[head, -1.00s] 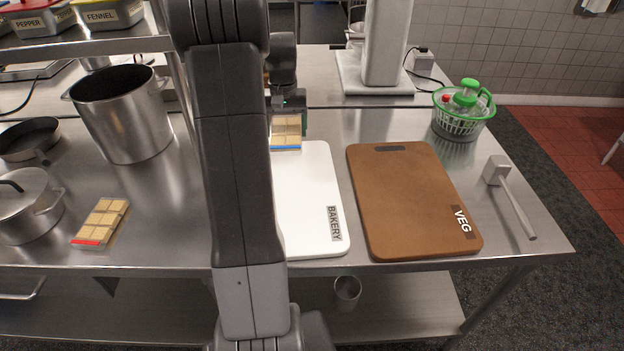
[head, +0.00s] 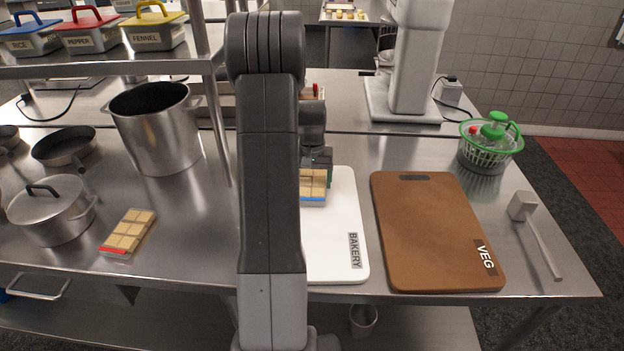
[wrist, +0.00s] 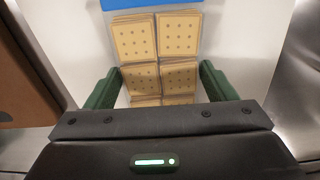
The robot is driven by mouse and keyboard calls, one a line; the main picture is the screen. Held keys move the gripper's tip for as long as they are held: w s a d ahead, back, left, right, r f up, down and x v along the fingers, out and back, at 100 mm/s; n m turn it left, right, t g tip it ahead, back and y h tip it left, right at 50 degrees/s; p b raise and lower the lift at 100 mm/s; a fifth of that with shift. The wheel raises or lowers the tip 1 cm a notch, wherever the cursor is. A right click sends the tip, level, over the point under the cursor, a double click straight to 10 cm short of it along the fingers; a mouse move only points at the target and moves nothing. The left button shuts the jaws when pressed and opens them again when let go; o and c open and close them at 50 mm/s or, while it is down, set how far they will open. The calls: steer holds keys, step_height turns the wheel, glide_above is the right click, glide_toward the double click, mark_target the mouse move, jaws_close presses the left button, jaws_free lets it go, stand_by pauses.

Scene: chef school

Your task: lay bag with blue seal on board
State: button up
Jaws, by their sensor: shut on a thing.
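The bag with the blue seal (head: 312,186) holds several square crackers. It is over the far part of the white board marked BAKERY (head: 338,265), its blue seal facing the near side. My gripper (head: 316,168) is shut on this bag at its far end. In the wrist view the green fingers (wrist: 160,88) stand on both sides of the crackers, with the blue seal (wrist: 148,2) at the top edge. I cannot tell whether the bag touches the board. My arm hides the board's left part in the head view.
A brown board marked VEG (head: 435,240) lies to the right, with a mallet (head: 538,235) and a green salad spinner (head: 489,150) beyond it. A similar bag with a red seal (head: 127,233) lies left, near pots (head: 157,135). A white mixer (head: 408,65) stands behind.

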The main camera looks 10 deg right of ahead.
mark_target(312, 181)
steer(key=o, duration=1)
steer(key=shift+f, duration=0.1)
step_height(312, 181, up, 12)
steer(key=shift+r+b, duration=0.15)
steer(key=shift+b, duration=0.45)
